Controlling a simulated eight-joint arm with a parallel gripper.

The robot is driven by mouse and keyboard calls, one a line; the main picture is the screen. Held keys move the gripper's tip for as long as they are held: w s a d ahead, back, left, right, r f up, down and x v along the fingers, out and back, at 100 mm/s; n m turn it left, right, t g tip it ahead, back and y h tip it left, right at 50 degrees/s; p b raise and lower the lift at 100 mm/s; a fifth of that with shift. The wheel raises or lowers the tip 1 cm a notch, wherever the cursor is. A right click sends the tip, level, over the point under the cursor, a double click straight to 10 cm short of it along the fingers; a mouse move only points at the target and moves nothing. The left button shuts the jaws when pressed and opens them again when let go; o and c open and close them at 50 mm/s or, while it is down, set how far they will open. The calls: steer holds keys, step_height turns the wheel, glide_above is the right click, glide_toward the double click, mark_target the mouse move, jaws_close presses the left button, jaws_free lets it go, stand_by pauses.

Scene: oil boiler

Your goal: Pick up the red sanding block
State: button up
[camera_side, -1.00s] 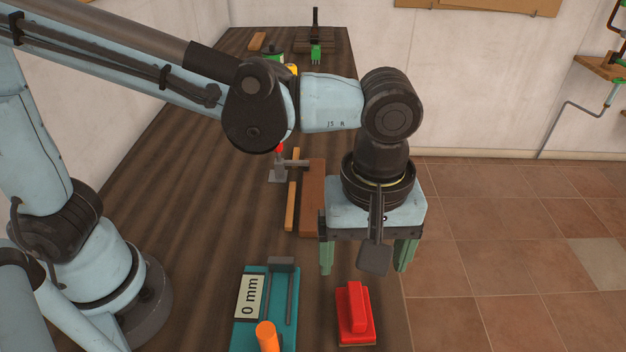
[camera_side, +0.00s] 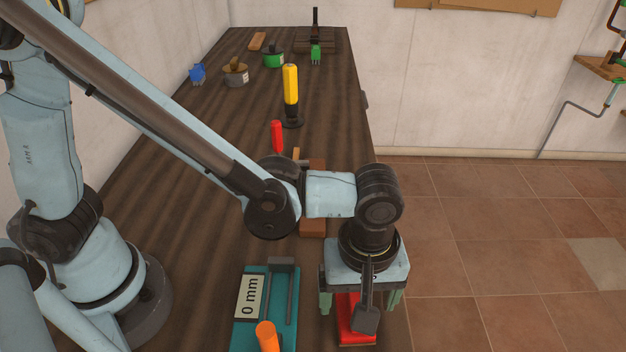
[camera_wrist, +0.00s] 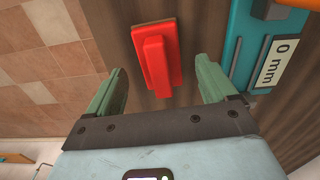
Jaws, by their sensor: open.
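The red sanding block (camera_side: 350,325) lies on the wooden bench near its right edge, partly hidden by my gripper in the side view. In the wrist view the red sanding block (camera_wrist: 158,55) has a raised red grip on top. My gripper (camera_side: 361,304) points down over the block. In the wrist view my gripper (camera_wrist: 160,90) is open, with its two green fingers apart and the near part of the block between and beyond them. Nothing is held.
A teal gauge (camera_side: 254,325) marked "0 mm" with an orange knob (camera_side: 267,336) lies just left of the block. The bench edge and tiled floor are to the right. A yellow-handled tool (camera_side: 291,88) and a red-handled tool (camera_side: 277,135) stand farther back.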

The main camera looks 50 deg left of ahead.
mark_target(344, 303)
steer(key=shift+f, duration=1.3)
steer(key=c, duration=1.2)
